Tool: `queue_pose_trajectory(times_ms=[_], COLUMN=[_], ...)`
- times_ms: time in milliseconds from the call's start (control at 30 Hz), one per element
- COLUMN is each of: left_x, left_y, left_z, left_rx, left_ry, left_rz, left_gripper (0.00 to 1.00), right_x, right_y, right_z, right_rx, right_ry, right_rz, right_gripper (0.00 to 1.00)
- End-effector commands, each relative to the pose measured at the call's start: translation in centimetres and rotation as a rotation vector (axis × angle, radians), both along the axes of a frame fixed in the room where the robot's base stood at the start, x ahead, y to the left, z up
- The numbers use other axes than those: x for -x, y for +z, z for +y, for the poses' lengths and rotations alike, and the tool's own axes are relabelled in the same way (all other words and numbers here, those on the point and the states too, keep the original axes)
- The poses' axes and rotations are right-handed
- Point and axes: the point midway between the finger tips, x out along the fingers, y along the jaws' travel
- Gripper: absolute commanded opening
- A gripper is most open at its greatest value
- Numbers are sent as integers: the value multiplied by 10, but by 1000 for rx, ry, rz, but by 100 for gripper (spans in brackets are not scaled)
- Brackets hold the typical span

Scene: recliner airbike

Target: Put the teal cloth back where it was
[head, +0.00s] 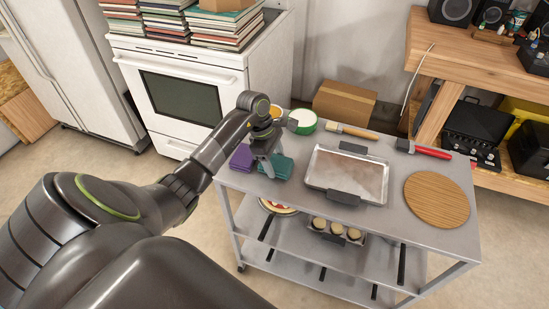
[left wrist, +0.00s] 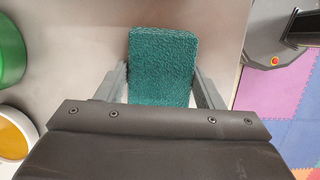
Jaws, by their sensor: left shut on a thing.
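The teal cloth (head: 283,167) is at the left end of the grey cart top, a small folded pad. My left gripper (head: 266,170) is over it, pointing down, and is shut on it. In the left wrist view the teal cloth (left wrist: 162,60) sits between the two fingers, its near end hidden by the gripper body. I cannot tell whether it touches the cart top or is just above it. A purple cloth (head: 241,158) lies just left of the gripper. My right gripper is not in view.
On the cart (head: 400,171) are a green-rimmed round container (head: 305,127), a yellow one, a brush (head: 352,131), a metal tray (head: 345,165), a red-handled tool (head: 432,152) and a round wooden board (head: 436,199). A stove (head: 190,90) stands behind left.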

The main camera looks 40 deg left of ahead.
Motion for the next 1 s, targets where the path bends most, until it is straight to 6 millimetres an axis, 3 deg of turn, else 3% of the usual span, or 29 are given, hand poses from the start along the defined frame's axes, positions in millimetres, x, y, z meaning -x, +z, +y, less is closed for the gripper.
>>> queue_pose_trajectory(times_ms=[367,400,533,833,933,1000], left_x=[0,0,0,0,0,-1], left_y=[-5,-3,-3,-2,3,10], left_z=[0,0,0,0,0,4], left_rx=[0,0,0,0,0,-3], left_ry=[-1,-1,-1,-1,-1,-1], left_rz=[-1,-1,-1,-1,-1,-6], left_gripper=[43,66,83,83,83,83], right_x=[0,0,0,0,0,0], right_y=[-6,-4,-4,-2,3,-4], right_z=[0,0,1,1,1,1], right_rx=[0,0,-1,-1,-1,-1], right_ry=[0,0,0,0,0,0], right_rz=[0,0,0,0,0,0], right_gripper=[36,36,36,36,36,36])
